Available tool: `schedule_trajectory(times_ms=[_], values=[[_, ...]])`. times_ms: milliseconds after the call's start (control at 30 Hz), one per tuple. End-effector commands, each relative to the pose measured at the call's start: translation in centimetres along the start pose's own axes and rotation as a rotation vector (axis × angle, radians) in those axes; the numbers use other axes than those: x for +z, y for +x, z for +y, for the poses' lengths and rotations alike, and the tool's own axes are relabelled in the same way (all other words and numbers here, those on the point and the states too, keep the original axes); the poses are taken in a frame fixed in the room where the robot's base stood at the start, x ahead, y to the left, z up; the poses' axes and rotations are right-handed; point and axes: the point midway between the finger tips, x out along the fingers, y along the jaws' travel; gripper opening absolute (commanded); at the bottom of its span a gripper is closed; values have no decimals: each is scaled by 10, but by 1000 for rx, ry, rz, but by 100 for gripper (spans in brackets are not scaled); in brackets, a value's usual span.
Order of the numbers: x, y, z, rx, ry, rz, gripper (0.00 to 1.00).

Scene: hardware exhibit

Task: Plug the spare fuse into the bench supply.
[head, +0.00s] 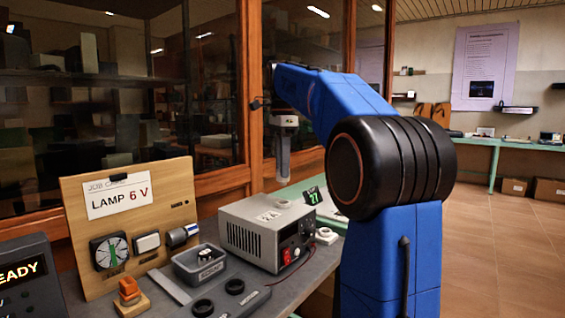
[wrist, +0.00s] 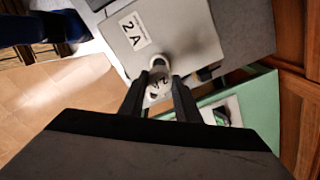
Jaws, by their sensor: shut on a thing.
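The bench supply (head: 248,238) is a grey box with a "2 A" label on its top, standing on the bench. A pale round holder (head: 283,204) sits on its top. In the wrist view, my gripper (wrist: 158,92) is shut on a small white fuse (wrist: 153,90) marked with a "2". The fuse's lower end is hard to make out.
A wooden board (head: 140,215) carries a "LAMP 6 V" card. A glazed wooden frame (head: 250,120) stands close behind.

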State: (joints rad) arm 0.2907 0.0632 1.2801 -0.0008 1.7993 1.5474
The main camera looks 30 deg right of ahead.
Motion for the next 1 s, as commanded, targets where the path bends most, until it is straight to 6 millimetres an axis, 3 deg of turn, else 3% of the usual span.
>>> schedule_trajectory(times_ms=[500, 1000], values=[[0, 37, 0, -1, 0, 0, 8], [0, 42, 0, -1, 0, 0, 8]])
